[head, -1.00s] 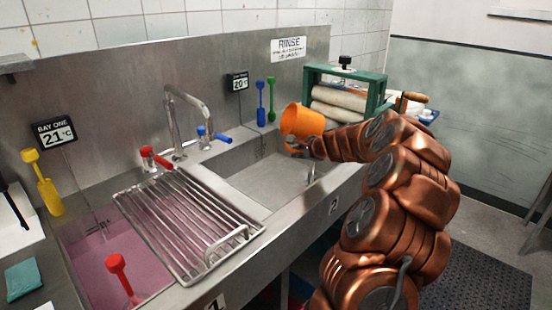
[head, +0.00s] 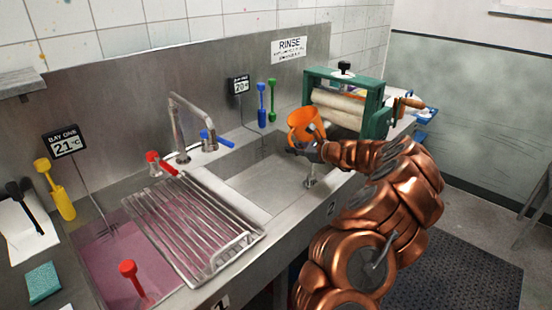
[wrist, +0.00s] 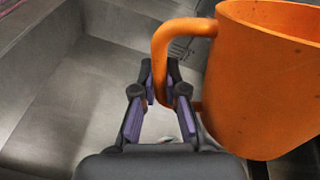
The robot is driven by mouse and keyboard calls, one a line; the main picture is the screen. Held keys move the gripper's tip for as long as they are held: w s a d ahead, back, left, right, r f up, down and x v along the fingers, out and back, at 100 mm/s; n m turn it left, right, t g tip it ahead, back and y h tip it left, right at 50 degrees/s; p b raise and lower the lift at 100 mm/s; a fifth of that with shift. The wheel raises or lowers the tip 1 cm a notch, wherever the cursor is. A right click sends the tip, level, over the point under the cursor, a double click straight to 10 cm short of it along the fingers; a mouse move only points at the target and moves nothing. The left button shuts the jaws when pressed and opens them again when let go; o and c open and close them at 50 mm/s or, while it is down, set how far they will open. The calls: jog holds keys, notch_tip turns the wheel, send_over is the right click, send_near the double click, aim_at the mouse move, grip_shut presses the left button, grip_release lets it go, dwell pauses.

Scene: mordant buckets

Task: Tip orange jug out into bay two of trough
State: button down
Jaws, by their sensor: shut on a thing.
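The orange jug (head: 303,122) is held above bay two (head: 268,172) of the steel trough, towards its back right end. It looks slightly tilted, with its open mouth upward. My gripper (head: 303,150) is shut on the jug's handle; the wrist view shows the handle between the dark fingertips (wrist: 161,88) and the jug's body (wrist: 262,85) to their right. The jug's contents cannot be seen. Bay two has a pale grey floor, and no stream of liquid shows there. Bay one (head: 105,265) holds pink liquid.
A wire rack (head: 195,225) lies between the bays. A tap (head: 180,125) stands behind it. A green-framed wringer (head: 375,110) stands right of the jug. Blue and green tools (head: 272,100) lean at the back wall. A red-knobbed plunger (head: 128,268) stands in bay one.

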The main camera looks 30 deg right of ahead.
aim_at(298, 135)
jog(key=shift+d+r+m+y+p, duration=0.1)
jog(key=shift+d+m+y+p, duration=0.1)
jog(key=shift+m+y+p, duration=0.15)
jog(key=shift+s+d+r+m+t+y+p, duration=0.1)
jog(key=shift+d+r+m+t+y+p, duration=0.25)
jog(key=shift+r, duration=0.35)
jog(key=shift+s+r+m+t+y+p, duration=0.15)
jog(key=shift+r+m+t+p, duration=0.3)
jog(key=shift+r, duration=0.25)
jog(key=shift+d+r+m+t+y+p, duration=0.2)
jog(key=shift+r+m+t+y+p, duration=0.15)
jog(key=shift+r, duration=0.35)
jog(key=shift+r, duration=0.1)
notch_tip(298, 135, up, 6)
jog(key=p, duration=0.3)
jog(key=shift+a, duration=0.1)
